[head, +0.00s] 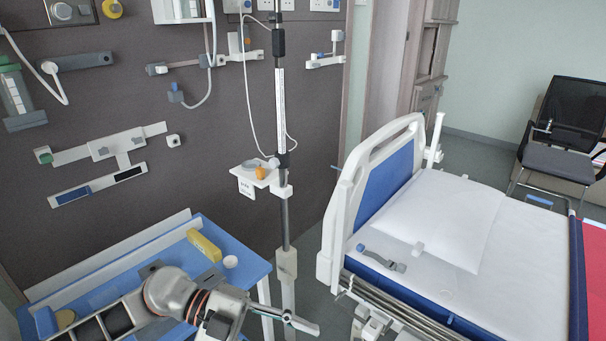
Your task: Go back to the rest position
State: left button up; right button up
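Part of my arm, with silver joints and orange rings, is in the lower left of the head view, over a blue-topped table (245,270). The arm hides part of the tabletop. A yellow box (204,245) and a small white round item (230,261) lie on the table beyond the arm.
An IV pole (285,220) with a small white tray (256,181) bearing an orange item (261,173) stands right of the table. A hospital bed (480,290) fills the right side. A dark chair (560,165) stands behind it. Grey floor shows between.

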pick_arm(q)
jog(key=w+d+r+n+t+h, duration=0.2)
jog(key=w+r+n+t+h, duration=0.25)
jog(key=n+t, duration=0.55)
jog(key=w+a+f+n+t+y, duration=0.2)
jog(key=a+f+n+t+y, duration=0.85)
jog(key=f, duration=0.35)
jog(key=s+a+f+n+g+y, duration=0.3)
jog(key=s+a+f, duration=0.2)
jog(key=f, duration=0.4)
jog(key=s+a+f+n+g+y, duration=0.3)
jog(key=s+a+f, duration=0.2)
jog(key=s+f, duration=0.3)
jog(key=shift+s+a+f+g, duration=0.15)
jog(key=shift+a+f+g, duration=0.2)
jog(key=shift+f, duration=0.15)
